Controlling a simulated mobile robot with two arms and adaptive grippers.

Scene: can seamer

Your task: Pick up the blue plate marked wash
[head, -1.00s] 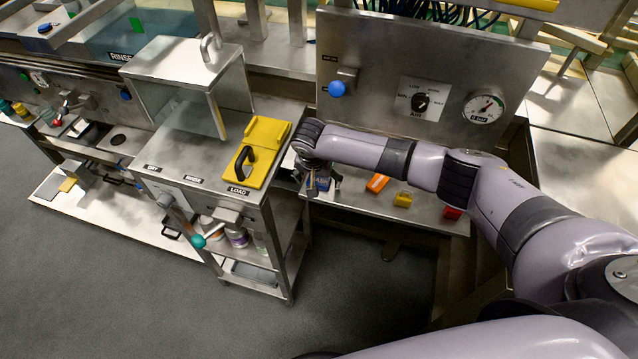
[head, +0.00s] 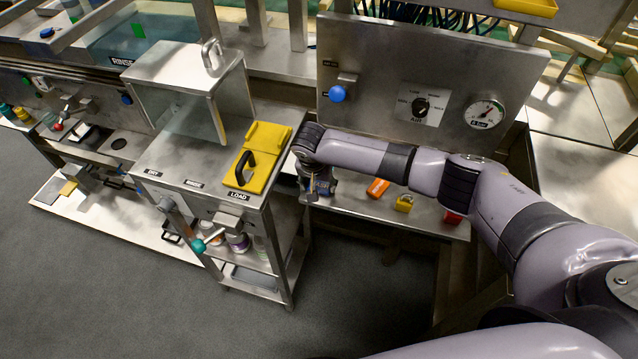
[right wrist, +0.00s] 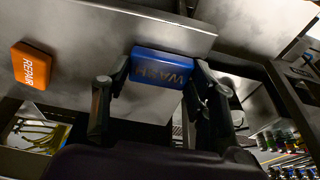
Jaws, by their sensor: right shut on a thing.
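The blue plate marked WASH (right wrist: 160,66) sits between the two fingers of my right gripper (right wrist: 160,78) in the right wrist view. The fingers are shut on its two short sides. In the head view my right gripper (head: 319,186) is at the left end of the low steel shelf and mostly covers the plate. I cannot tell whether the plate touches the shelf. My left gripper is not in view.
The orange REPAIR plate (right wrist: 31,66) is to the left in the wrist view. A yellow block (head: 404,203) and a red block (head: 452,217) are farther along the shelf (head: 350,205). The LOAD cart, with a yellow handled piece (head: 258,160), stands close left of the gripper.

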